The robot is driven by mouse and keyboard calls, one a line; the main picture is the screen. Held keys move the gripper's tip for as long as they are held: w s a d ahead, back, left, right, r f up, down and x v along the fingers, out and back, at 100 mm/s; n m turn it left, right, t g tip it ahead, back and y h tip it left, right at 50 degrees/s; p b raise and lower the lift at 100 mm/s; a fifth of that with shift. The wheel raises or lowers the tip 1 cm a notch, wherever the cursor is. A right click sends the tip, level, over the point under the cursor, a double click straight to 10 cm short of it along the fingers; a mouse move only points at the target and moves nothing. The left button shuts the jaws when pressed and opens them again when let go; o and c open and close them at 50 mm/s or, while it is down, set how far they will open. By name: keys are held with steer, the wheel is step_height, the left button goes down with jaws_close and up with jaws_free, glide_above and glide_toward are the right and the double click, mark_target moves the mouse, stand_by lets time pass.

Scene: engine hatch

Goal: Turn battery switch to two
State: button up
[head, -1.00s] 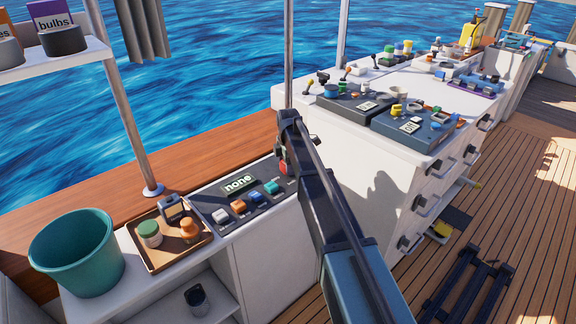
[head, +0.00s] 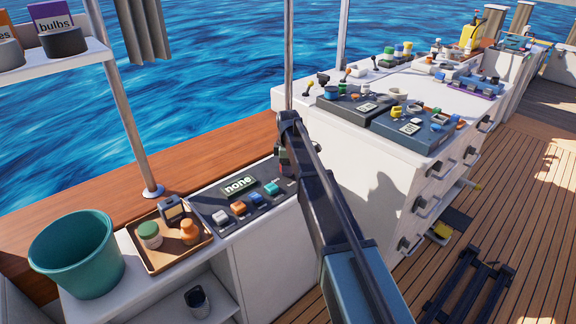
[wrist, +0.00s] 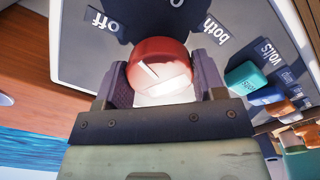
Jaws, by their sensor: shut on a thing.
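The battery switch is a round red knob (wrist: 160,68) with a white line on its face, on a dark panel (wrist: 75,68). My gripper (wrist: 164,74) is shut on the knob, one dark finger on each side. A "both" label (wrist: 215,28) is at upper right. Another label at the top edge is cut off and I cannot read it. In the head view my gripper (head: 287,160) is at the panel's right end and mostly hides the knob.
A wooden tray (head: 168,256) with jars and a green bucket (head: 78,252) stand further left. A white cabinet (head: 365,165) rises close on the right.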

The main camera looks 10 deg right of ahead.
steer(key=m, duration=1.5)
steer(key=shift+m, duration=0.3)
steer(key=m, duration=0.3)
steer(key=shift+m, duration=0.3)
steer(key=m, duration=0.4)
steer(key=shift+m, duration=0.3)
steer(key=m, duration=0.3)
steer(key=shift+m, duration=2.4)
